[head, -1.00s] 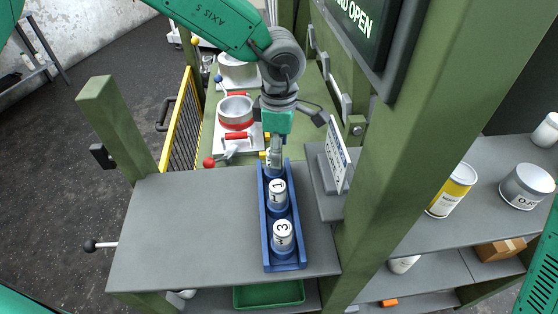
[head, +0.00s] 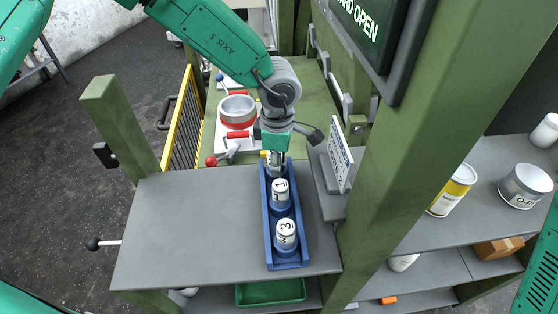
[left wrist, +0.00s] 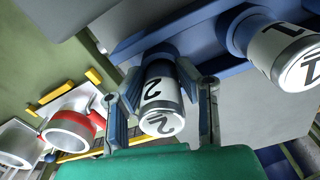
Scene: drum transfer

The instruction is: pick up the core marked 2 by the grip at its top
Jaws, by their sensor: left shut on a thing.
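The core marked 2 (left wrist: 160,98) is white with a blue lower part; its numbered end faces the camera in the left wrist view. My left gripper (head: 276,162) reaches down over the far end of the blue rack (head: 265,225). Its fingers also show in the left wrist view (left wrist: 160,112), one on each side of core 2, shut on it. The exact contact with the grip is hidden. In the head view my gripper hides most of core 2. Cores marked 1 (head: 281,193) and 3 (head: 286,235) stand upright nearer in the rack. My right gripper is out of view.
The rack lies on a grey table (head: 190,230) with free room to its left. A sign stand (head: 338,160) and a green post (head: 400,150) are close on the right. A red-banded pot (head: 238,112) is behind. A green tray (head: 270,292) sits below the table.

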